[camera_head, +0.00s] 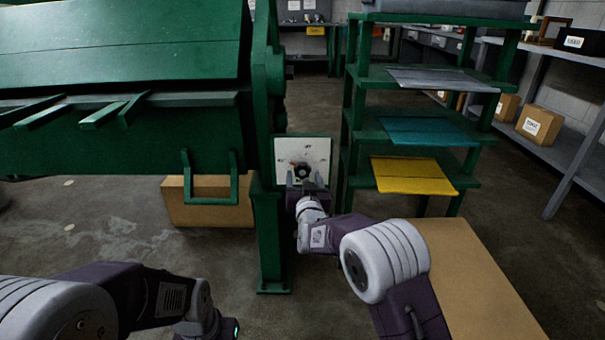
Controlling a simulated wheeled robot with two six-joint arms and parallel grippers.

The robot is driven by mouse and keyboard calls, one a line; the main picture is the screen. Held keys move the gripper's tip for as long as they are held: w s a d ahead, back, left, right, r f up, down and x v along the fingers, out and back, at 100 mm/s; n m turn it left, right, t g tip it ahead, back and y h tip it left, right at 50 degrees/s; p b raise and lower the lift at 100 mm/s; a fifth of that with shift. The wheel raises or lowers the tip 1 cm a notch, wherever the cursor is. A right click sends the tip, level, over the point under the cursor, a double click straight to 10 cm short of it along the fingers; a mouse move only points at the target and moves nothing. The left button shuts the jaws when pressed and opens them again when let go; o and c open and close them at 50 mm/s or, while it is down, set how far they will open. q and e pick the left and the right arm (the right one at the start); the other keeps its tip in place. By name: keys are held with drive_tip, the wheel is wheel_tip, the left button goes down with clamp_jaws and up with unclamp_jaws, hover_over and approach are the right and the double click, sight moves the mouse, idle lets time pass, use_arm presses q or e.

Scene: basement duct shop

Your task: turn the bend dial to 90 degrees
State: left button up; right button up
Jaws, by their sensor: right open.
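The bend dial (301,169) is a small dark knob on a pale square plate (318,150) with dark marks, at the right end of the green bending machine (200,120). The marks are too small to read, and I cannot tell the dial's setting. My right gripper (302,180) is open just in front of the knob, its fingers close to it at its lower side. I cannot tell whether they touch it. My left arm comes in at the lower left; its gripper (222,328) is partly in view at the bottom edge, and its jaws do not show.
A green rack (352,130) with grey, teal and yellow sheets (412,175) stands right of the dial. A cardboard box (210,200) lies under the machine. A tan surface (470,280) is at the lower right. Grey shelving (560,160) lines the right wall.

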sight(303, 173)
drive_tip(key=w, duration=0.1)
drive_tip(key=w+b, duration=0.1)
drive_tip(key=shift+w+a+f, duration=0.15)
drive_tip(key=shift+w+f, duration=0.2)
drive_tip(key=shift+w, duration=0.05)
drive_tip(key=shift+w+r, duration=0.15)
drive_tip(key=shift+w, duration=0.4)
use_arm(q)
wheel_tip(303, 173, down, 2)
drive_tip(key=shift+f, duration=0.1)
use_arm(e)
drive_tip(key=c, duration=1.4)
drive_tip(key=shift+o, duration=0.4)
